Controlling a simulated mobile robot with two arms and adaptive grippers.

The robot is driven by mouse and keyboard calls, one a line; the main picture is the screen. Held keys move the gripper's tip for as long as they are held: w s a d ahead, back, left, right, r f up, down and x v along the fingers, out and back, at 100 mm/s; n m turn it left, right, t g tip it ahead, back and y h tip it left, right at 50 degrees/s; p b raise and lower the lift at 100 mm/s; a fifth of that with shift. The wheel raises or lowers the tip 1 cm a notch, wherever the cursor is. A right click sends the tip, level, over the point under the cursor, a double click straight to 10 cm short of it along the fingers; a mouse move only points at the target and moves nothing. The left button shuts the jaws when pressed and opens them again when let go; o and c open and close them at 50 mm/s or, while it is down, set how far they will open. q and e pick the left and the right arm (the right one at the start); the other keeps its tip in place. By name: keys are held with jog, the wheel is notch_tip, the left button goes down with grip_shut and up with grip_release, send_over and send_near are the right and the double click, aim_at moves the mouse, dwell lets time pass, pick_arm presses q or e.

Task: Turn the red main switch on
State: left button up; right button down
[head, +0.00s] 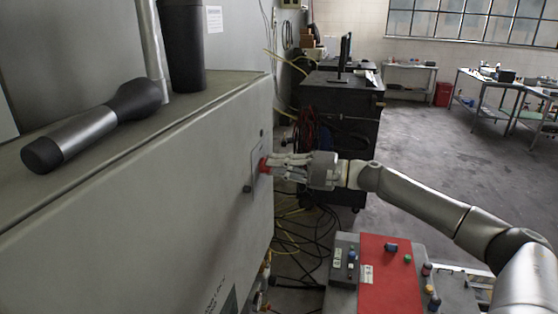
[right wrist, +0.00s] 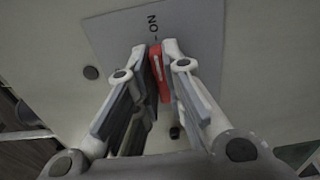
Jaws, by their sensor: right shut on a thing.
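The red main switch (head: 263,165) sits on a small plate (head: 256,158) on the side of the large grey cabinet (head: 180,205). In the right wrist view the red switch handle (right wrist: 159,72) stands between my right fingertips, below the word "ON" on the grey plate (right wrist: 205,35). My right gripper (head: 270,163) reaches the switch from the right and is shut on it, with a finger on each side; the fingers hide part of the handle. My left gripper is in neither view.
A flashlight-like tool (head: 95,125) lies on the cabinet top beside a dark cylinder (head: 183,45). A red and grey control panel (head: 385,285) with several buttons stands below my right arm. Cables (head: 300,235) lie on the floor by the cabinet. A black cart (head: 340,110) stands behind.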

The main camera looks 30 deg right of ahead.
dwell(0.6)
jog(key=c, duration=1.5)
grip_release()
jog(key=shift+v, duration=3.7)
jog(key=shift+d, duration=0.1)
jog(key=shift+f, duration=0.1)
